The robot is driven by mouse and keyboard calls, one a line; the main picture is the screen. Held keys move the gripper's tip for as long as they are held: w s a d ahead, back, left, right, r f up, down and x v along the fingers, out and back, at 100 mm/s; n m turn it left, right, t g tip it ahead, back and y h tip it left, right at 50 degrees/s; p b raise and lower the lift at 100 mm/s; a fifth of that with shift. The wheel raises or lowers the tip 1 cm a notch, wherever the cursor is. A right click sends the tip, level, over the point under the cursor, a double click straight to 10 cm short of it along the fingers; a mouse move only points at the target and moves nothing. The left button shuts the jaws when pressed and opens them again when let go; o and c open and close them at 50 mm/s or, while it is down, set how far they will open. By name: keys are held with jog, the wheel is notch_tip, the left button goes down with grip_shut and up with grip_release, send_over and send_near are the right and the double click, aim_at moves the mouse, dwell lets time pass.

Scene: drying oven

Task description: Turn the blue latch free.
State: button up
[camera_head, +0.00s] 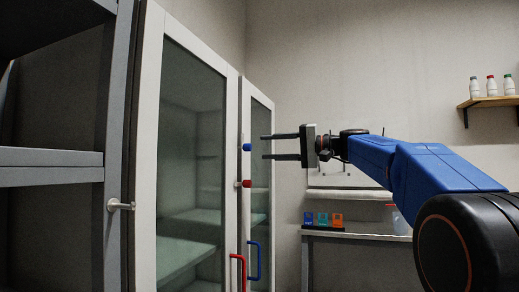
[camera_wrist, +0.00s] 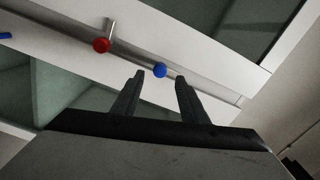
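The blue latch (camera_head: 247,147) is a small round-ended knob on the frame where the two glass doors meet. The red latch (camera_head: 247,183) sits a little below it. My gripper (camera_head: 264,146) is open and empty, its two fingers pointing left at the blue latch, with a small gap before it. In the wrist view the blue latch (camera_wrist: 160,71) shows between and just beyond the fingertips (camera_wrist: 159,77). The red latch (camera_wrist: 101,45) there lies to the left, outside the fingers, with a metal bar running up from it.
The left glass door has a red handle (camera_head: 238,270) and the right one a blue handle (camera_head: 256,261). A grey shelf rack (camera_head: 50,176) stands at left. A bench (camera_head: 345,236) with coloured boxes (camera_head: 322,219) stands behind, below my arm. Bottles stand on a wall shelf (camera_head: 490,102).

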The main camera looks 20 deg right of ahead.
jog(key=v, duration=1.1)
jog(key=shift+d, duration=0.1)
jog(key=s+a+f+g+h, duration=0.15)
jog(key=s+a+f, duration=0.25)
jog(key=f, duration=0.5)
jog(key=s+a+f+g+h, duration=0.1)
jog(key=s+a+f+h, duration=0.25)
jog(key=f, duration=0.55)
jog(key=s+a+f+g+h, duration=0.1)
jog(key=s+a+f+h, duration=0.1)
jog(key=s+a+f, duration=0.45)
jog(key=s+d+f+n+h, duration=0.1)
jog(key=s+d+f+h, duration=0.1)
jog(key=s+f, duration=0.4)
jog(key=s+d+f+n+g+h, duration=0.1)
jog(key=s+f, duration=0.5)
jog(key=f, duration=0.8)
jog(key=s+d+f+n+g+h, duration=0.1)
jog(key=s+d+f+n+h, duration=0.1)
jog(key=s+f, duration=0.4)
notch_tip(320, 180, down, 5)
jog(key=d+h, duration=0.1)
jog(key=h, duration=0.1)
jog(key=shift+s+d+h, duration=0.2)
jog(key=shift+s+h, duration=0.1)
jog(key=shift+s, duration=0.05)
jog(key=shift+f, duration=0.1)
jog(key=shift+c, duration=0.4)
